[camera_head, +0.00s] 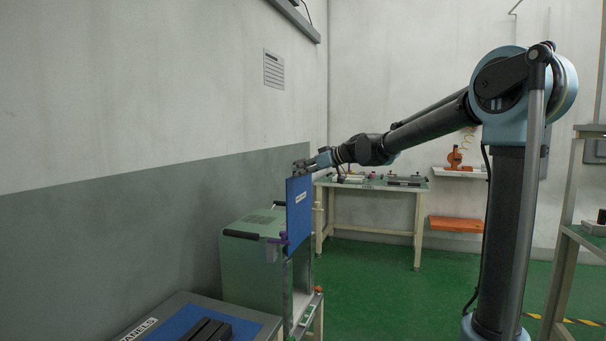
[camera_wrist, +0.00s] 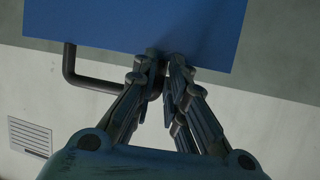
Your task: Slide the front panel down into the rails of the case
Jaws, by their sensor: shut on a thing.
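The front panel (camera_head: 299,212) is a flat blue plate with a small white label, held upright at the front end of the case. The case (camera_head: 250,268) is a grey-green box with a dark handle on top and a pale open frame at its front. The panel's lower part overlaps the upper front of the case; I cannot tell whether its lower edge is between the rails. My gripper (camera_head: 306,164) is at the panel's top. In the wrist view my gripper (camera_wrist: 162,75) is shut on the dark bar handle (camera_wrist: 95,82) of the blue panel (camera_wrist: 150,22).
A panels table with a blue mat (camera_head: 245,329) and dark blocks is in the foreground. A workbench (camera_head: 372,184) stands behind, and a shelf rack (camera_head: 590,235) at right. Green floor between is clear.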

